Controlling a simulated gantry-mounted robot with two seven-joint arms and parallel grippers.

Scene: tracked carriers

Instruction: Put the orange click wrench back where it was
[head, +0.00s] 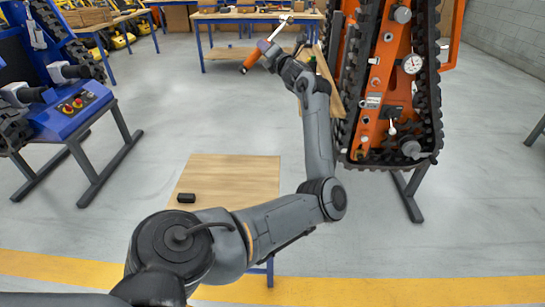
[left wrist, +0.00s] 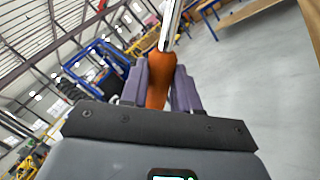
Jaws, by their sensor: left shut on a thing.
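The orange click wrench (head: 251,60) is held in the air by my left gripper (head: 269,50), at the top centre of the head view. Its orange handle end points down and left, and its silver shaft slants up and right. In the left wrist view the orange handle (left wrist: 159,82) lies between the two purple-grey fingers of my left gripper (left wrist: 160,75), which are shut on it. The silver shaft runs out of the top of that view. My right gripper is not in view.
An orange tracked carrier (head: 378,128) stands close right of my left forearm. A blue carrier (head: 70,92) is at left. A small wooden table (head: 235,172) bears a black block (head: 186,198). A workbench (head: 240,17) stands at the back. Floor between them is clear.

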